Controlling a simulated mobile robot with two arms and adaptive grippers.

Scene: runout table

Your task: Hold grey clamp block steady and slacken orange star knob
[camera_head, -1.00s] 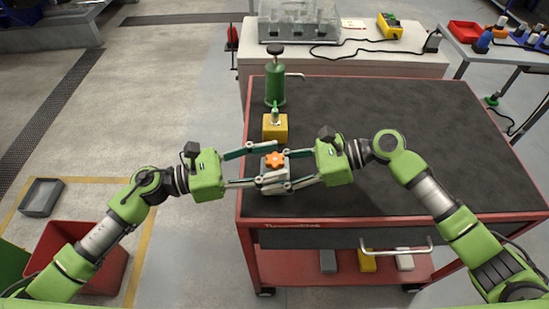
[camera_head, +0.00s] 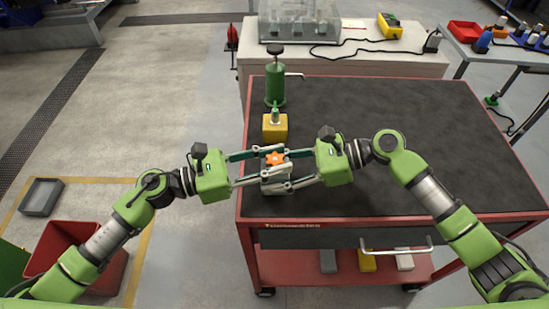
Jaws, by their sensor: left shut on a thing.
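The grey clamp block (camera_head: 273,172) stands near the front left of the cart top, with the orange star knob (camera_head: 274,159) on its upper side. My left gripper (camera_head: 261,166) reaches in from the left and is shut on the grey clamp block, one finger on the far side and one on the near side. My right gripper (camera_head: 283,170) reaches in from the right, its fingers apart on the far and near sides of the block and knob. Whether they touch is too small to tell. The fingers hide parts of the block.
A yellow block (camera_head: 275,128) and a green cylinder (camera_head: 275,86) with a black knob stand behind it on the red cart (camera_head: 420,150). The dark cart top is clear to the right. A white bench (camera_head: 345,60) stands behind, and a red bin (camera_head: 70,245) is on the floor.

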